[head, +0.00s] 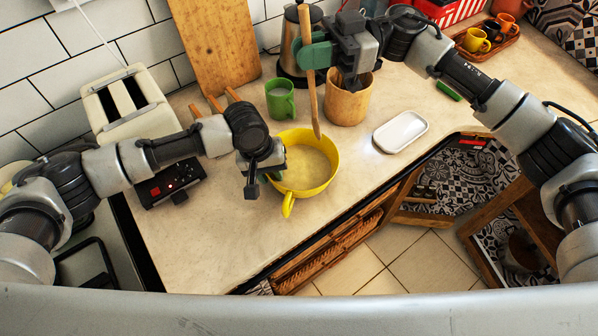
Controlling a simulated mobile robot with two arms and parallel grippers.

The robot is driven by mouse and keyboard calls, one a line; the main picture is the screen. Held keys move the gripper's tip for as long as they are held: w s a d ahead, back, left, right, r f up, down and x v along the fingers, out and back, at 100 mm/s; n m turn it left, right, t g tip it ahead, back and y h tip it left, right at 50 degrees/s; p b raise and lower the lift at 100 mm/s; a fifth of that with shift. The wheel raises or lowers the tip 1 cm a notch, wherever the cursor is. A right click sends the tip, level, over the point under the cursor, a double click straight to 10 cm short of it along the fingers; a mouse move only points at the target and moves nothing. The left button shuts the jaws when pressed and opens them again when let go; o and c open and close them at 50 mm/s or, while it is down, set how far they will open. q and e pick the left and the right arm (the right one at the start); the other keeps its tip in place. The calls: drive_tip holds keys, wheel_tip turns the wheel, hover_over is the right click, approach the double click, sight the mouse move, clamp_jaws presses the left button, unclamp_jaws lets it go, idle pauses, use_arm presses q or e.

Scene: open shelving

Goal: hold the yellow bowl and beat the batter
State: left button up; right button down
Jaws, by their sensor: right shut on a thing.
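The yellow bowl (326,186) stands on the counter, with pale batter (306,168) in it and a yellow handle toward the front. My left gripper (268,176) is at the bowl's left rim; its fingers are mostly hidden, so I cannot tell whether they grip the rim. My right gripper (310,56) is shut on a long wooden spoon (313,100), held nearly upright behind the bowl. The spoon's lower tip overlaps the bowl's back rim in the view; I cannot tell its height above the batter.
A green mug (280,99) and a wooden utensil pot (347,104) stand just behind the bowl. A white dish (401,132) lies to the right. A cream toaster (125,105) is at the left. The counter in front of the bowl is clear up to its edge.

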use_arm(q)
drive_tip(key=shift+o, duration=0.4)
drive_tip(key=shift+w, duration=0.1)
drive_tip(key=shift+r, duration=0.15)
drive_tip(key=shift+r, duration=0.35)
drive_tip(key=v, duration=1.1)
drive_tip(key=shift+s+a+f, duration=0.1)
drive_tip(key=shift+s, duration=0.1)
